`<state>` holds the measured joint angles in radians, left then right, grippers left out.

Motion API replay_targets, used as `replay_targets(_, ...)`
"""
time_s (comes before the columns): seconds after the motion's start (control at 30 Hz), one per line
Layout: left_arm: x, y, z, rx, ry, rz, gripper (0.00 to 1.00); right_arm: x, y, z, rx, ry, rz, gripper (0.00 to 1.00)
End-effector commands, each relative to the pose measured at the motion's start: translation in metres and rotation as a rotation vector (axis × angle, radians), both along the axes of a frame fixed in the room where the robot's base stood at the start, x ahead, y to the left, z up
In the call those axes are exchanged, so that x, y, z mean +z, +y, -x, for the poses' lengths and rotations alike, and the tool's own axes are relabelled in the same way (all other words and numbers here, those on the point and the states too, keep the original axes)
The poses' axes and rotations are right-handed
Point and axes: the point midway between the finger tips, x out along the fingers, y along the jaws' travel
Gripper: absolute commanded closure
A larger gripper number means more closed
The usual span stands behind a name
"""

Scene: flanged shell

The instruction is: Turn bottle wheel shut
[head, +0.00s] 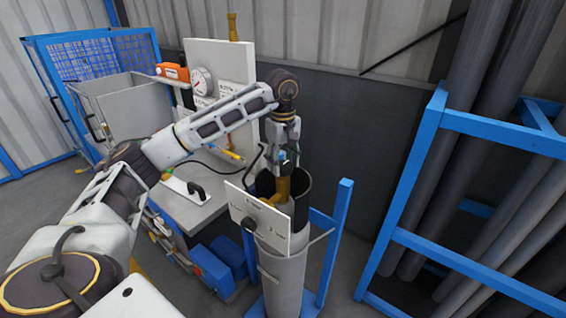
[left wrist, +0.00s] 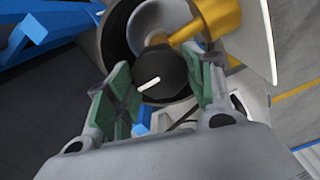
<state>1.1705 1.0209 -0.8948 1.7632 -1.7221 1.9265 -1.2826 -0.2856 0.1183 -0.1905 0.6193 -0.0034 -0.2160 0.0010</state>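The bottle wheel (left wrist: 160,75) is a dark round knob with a white mark in the left wrist view. It sits by a brass valve (left wrist: 212,22), inside the rim of a dark round opening. In the head view the brass valve (head: 283,190) stands at the top of the grey bottle holder (head: 283,275); the wheel is mostly hidden by my gripper there. My left gripper (head: 284,158) points down over the valve. In the left wrist view its green pads (left wrist: 163,80) are apart, one either side of the wheel; contact is unclear. My right gripper is out of view.
A white plate (head: 262,218) stands in front of the valve. A blue frame (head: 335,235) surrounds the holder. A blue rack (head: 440,150) with grey pipes is at right. A bench (head: 195,208) with a gauge panel (head: 222,65) is at left.

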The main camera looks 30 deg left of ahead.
Motion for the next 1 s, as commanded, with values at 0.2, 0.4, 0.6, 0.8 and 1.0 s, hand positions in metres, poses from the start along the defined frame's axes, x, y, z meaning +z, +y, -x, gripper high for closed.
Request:
replay_targets(0.2, 0.0, 0.0, 0.0, 0.001, 0.0, 0.0, 0.27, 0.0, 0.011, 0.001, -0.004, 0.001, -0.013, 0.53)
replay_targets(0.4, 0.0, 0.0, 0.0, 0.001, 0.001, 0.001, 0.27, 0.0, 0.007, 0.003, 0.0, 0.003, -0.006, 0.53)
replay_targets(0.6, 0.004, 0.0, 0.0, 0.001, 0.001, 0.001, 0.27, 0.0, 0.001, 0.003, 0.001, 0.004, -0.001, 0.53)
replay_targets(0.8, 0.02, 0.0, 0.0, 0.001, -0.001, 0.001, 0.27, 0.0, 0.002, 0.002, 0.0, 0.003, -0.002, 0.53)
replay_targets(1.0, 0.042, 0.0, 0.0, 0.001, -0.001, 0.001, 0.27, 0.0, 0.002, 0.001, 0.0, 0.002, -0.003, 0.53)
